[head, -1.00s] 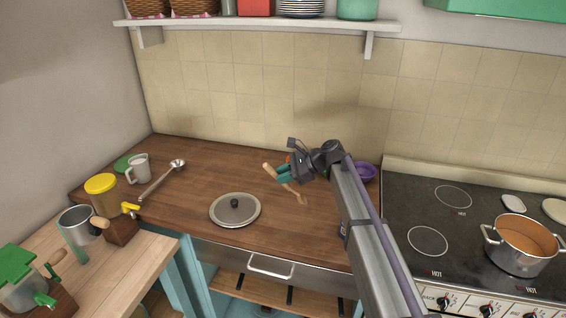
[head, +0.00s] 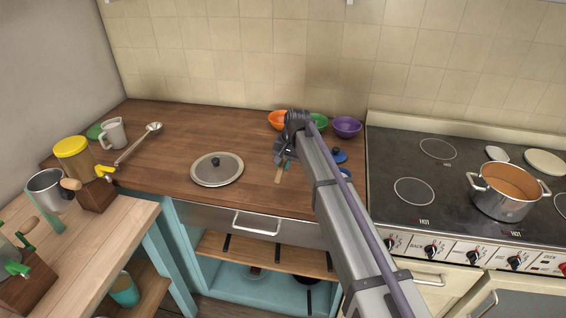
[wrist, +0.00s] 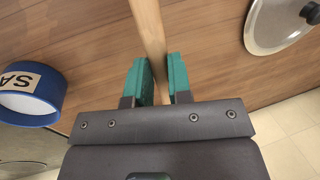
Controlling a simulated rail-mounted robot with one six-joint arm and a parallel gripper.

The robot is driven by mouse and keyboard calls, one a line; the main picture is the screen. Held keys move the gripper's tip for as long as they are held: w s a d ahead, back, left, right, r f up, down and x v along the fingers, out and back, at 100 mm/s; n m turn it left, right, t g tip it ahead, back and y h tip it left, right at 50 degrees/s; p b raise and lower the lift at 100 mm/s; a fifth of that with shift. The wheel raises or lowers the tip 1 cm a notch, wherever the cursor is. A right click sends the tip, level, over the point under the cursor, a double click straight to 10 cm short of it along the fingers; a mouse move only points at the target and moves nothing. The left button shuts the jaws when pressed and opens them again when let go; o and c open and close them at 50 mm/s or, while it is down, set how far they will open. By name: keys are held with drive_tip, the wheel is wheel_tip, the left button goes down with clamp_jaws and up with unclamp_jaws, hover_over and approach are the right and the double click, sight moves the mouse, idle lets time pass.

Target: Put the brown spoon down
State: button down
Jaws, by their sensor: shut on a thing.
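The brown spoon (head: 279,175) shows in the head view as a short light-brown piece below my gripper (head: 285,163), over the wooden counter. My arm hides the rest of it. In the wrist view, the spoon's wooden shaft (wrist: 150,32) runs between the teal fingers of my gripper (wrist: 157,80), which is shut on it. The wooden counter (head: 185,130) lies beneath. Whether the spoon touches the counter I cannot tell.
A pan lid (head: 217,168) lies to the left, with a ladle (head: 138,143) beyond it. Orange (head: 276,119) and purple (head: 346,127) bowls stand behind my gripper. A blue container (wrist: 32,98) is close by in the wrist view. The stove with a pot (head: 506,190) is at right.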

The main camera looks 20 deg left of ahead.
wheel_tip(320, 180, down, 6)
drive_tip(key=b, duration=0.5)
drive_tip(key=shift+f+b, duration=0.15)
drive_tip(key=shift+b, duration=0.25)
drive_tip(key=c, duration=1.4)
unclamp_jaws()
drive_tip(key=shift+o, duration=0.2)
drive_tip(key=o, duration=0.6)
drive_tip(key=shift+c, duration=0.2)
